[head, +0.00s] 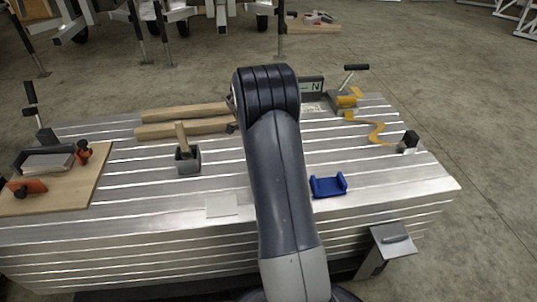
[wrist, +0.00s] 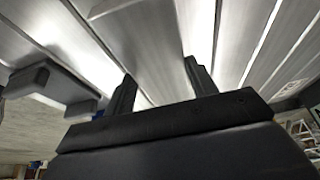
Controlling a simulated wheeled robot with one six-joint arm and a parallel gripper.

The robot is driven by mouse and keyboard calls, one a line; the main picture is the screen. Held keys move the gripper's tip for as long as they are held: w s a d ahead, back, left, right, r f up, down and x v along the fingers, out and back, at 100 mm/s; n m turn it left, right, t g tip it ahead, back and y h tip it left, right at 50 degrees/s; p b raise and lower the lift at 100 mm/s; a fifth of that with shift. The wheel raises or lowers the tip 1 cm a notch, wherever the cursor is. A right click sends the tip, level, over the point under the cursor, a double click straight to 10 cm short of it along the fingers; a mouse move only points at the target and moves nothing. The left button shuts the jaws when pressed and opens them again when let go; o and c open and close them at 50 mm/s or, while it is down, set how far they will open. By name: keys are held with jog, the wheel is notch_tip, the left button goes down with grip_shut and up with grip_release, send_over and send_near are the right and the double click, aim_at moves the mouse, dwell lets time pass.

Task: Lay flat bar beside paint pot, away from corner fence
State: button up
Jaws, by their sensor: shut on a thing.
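My gripper (wrist: 160,84) shows in the wrist view with its two dark fingers apart and shut on the flat bar (wrist: 158,50). The bar is a brushed silver strip that blends with the grooved metal below, so its ends are hard to make out. In the head view my arm hides the gripper and the bar. A small grey pot with a wooden handle sticking up, which looks like the paint pot (head: 188,162), stands upright on the bench, left of my arm. I cannot tell for sure which thing is the corner fence.
The slatted aluminium bench (head: 150,215) carries two timbers (head: 185,112), a blue cradle (head: 328,186), a pale flat plate (head: 222,206) and a yellow strap (head: 378,132). A board with orange clamps (head: 85,190) lies at left. Bare slats surround the pot.

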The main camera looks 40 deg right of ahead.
jog(key=shift+f, duration=0.4)
jog(key=shift+r, duration=0.1)
jog(key=o, duration=1.5)
jog(key=p+v, duration=0.3)
jog(key=v, duration=0.9)
jog(key=shift+p, duration=0.4)
